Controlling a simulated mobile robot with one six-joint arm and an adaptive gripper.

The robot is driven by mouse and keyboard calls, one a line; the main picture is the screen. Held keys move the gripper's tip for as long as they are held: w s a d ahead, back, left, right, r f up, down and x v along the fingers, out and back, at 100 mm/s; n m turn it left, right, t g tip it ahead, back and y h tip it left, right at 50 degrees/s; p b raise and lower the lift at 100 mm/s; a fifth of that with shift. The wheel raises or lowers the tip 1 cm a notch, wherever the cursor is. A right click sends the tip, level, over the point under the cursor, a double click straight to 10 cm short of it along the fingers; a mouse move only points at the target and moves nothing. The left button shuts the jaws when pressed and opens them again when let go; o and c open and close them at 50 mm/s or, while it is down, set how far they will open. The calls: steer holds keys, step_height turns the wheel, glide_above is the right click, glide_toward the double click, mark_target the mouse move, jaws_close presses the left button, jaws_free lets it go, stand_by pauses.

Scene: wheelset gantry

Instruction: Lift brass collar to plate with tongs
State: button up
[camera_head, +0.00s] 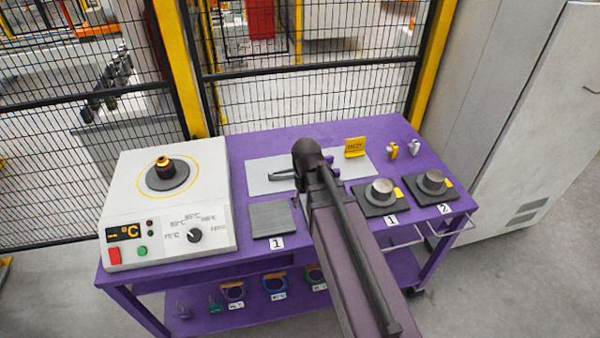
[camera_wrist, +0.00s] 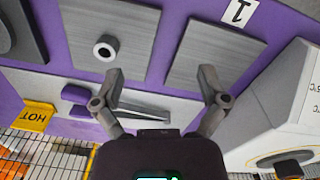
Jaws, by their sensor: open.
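The brass collar (camera_head: 162,161) sits on the dark round hub of the white heater (camera_head: 132,190) at the left of the table. Flat grey tongs lie on a pale mat behind my wrist; in the wrist view the tongs (camera_wrist: 150,108) lie lengthwise between my fingers. My gripper (camera_wrist: 161,72) is open over them, with nothing held. Contact cannot be judged. A square grey plate (camera_head: 273,219) with a label 1 lies right of the heater, and it also shows in the wrist view (camera_wrist: 215,50). My arm hides much of the mat and the gripper in the head view.
A second grey plate (camera_wrist: 75,22) bears a small pale ring (camera_wrist: 105,47). A yellow HOT sign (camera_head: 355,147) stands behind my arm. Two dark pads with metal cylinders (camera_head: 382,190) lie at the right. A mesh fence (camera_head: 300,100) runs behind the purple table (camera_head: 240,148).

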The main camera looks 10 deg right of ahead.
steer(key=w+n+h, duration=0.1)
steer(key=w+n, duration=1.3)
steer(key=w, duration=0.9)
steer(key=shift+w+d+f+n, duration=0.3)
steer(key=shift+f+b, duration=0.15)
steer(key=shift+b, duration=0.3)
steer(key=f+b, duration=0.5)
steer(key=d+f+b, duration=0.1)
steer(key=f+b, duration=0.2)
steer(key=shift+f+b, duration=0.3)
steer(key=c, duration=0.7)
